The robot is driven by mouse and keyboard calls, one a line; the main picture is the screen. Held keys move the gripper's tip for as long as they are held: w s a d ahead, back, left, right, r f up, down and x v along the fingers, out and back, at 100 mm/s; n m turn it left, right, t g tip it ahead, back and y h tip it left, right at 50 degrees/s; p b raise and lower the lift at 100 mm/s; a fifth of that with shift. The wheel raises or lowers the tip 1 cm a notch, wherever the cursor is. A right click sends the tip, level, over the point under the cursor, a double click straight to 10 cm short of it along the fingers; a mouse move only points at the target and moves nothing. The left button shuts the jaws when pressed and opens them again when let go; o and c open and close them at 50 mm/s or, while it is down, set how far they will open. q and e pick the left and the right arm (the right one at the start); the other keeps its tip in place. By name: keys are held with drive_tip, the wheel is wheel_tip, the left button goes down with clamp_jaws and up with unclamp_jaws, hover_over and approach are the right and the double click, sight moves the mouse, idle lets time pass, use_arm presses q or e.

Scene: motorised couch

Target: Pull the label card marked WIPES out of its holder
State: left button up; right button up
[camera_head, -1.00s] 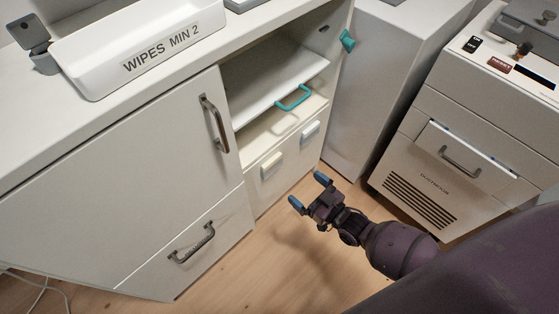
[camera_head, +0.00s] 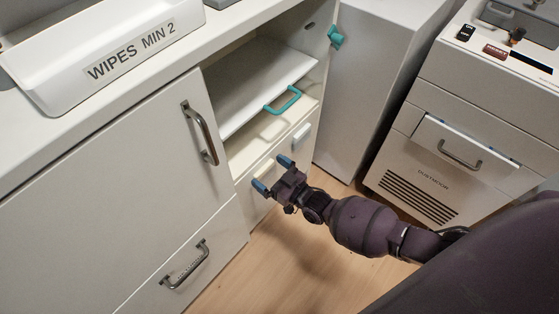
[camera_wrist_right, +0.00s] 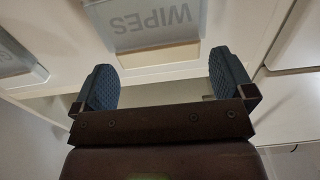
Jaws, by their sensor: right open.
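The WIPES label card (camera_wrist_right: 152,24) is grey and shows upside down in the right wrist view, in its holder (camera_wrist_right: 160,56) with a pale yellowish edge. My right gripper (camera_wrist_right: 163,70) is open, with one blue fingertip on either side below the card in that view, and nothing between them. In the head view, my right gripper (camera_head: 273,173) is in front of the lower cabinet front and mostly hides the holder there. Contact with the card cannot be told. My left gripper is out of view.
A second label card (camera_wrist_right: 14,62) sits beside it in the wrist view; its holder (camera_head: 302,136) shows in the head view. A white bin marked WIPES MIN 2 (camera_head: 100,84) stands on the counter. The floor (camera_head: 290,260) is clear.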

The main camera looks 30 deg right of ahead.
drive_tip(key=shift+w+a, duration=0.15)
drive_tip(key=shift+w, duration=0.2)
drive_tip(key=c, duration=0.8)
use_arm(q)
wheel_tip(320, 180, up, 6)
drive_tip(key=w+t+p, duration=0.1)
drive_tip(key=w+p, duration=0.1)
drive_tip(key=p, duration=0.2)
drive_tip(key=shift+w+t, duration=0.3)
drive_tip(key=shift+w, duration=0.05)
use_arm(e)
drive_tip(key=shift+r, duration=3)
use_arm(q)
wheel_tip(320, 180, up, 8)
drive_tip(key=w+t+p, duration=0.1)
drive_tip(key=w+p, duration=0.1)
drive_tip(key=p, duration=0.2)
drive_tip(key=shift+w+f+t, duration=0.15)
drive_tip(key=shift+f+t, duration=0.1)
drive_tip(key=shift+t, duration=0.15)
use_arm(e)
wheel_tip(320, 180, up, 7)
